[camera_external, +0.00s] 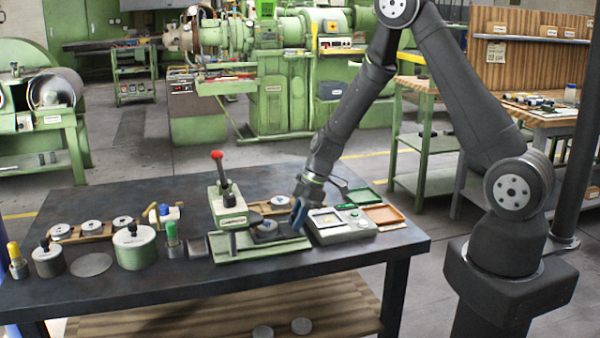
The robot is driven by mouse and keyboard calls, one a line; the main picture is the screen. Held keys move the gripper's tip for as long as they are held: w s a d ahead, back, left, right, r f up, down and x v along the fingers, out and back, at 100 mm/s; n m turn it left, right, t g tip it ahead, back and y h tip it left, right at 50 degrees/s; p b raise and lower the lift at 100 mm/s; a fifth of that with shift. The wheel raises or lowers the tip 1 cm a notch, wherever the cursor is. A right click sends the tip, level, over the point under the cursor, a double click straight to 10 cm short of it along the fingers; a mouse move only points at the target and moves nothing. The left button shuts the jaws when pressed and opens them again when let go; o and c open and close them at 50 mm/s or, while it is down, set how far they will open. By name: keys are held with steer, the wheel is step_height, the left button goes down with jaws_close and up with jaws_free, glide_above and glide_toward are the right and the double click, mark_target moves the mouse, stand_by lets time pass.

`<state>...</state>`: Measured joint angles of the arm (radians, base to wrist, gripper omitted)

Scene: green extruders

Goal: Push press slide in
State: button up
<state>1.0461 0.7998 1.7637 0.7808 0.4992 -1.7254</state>
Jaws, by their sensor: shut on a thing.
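The green press (231,205) stands on the dark table, with a red-knobbed lever (217,155) upright on top. Its green base (247,250) runs to the right, and a dark slide (272,232) sits on it, to the right of the press column. My gripper (297,215) reaches down from the upper right to the right end of the slide. Its blue fingers are shut at the slide's end. What lies between them is too small to make out.
A grey scale-like device (342,232) stands close to the right of the press, beside green and orange trays (383,214). Lidded pots (134,247) and small bottles (172,240) stand to the left. A wooden rack with discs (91,228) lies behind them. The front table edge is clear.

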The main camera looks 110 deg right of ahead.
mark_target(260, 225)
steer(key=shift+w, duration=0.1)
steer(key=shift+w, duration=4.75)
steer(key=o, duration=0.7)
steer(key=shift+w, duration=0.1)
steer(key=shift+r, duration=0.15)
steer(key=shift+r, duration=2.15)
steer(key=s+r, duration=0.1)
steer(key=s, duration=0.1)
steer(key=s+r, duration=0.1)
steer(key=s, duration=0.1)
steer(key=s+r, duration=0.2)
steer(key=s, duration=0.1)
steer(key=shift+f, duration=0.1)
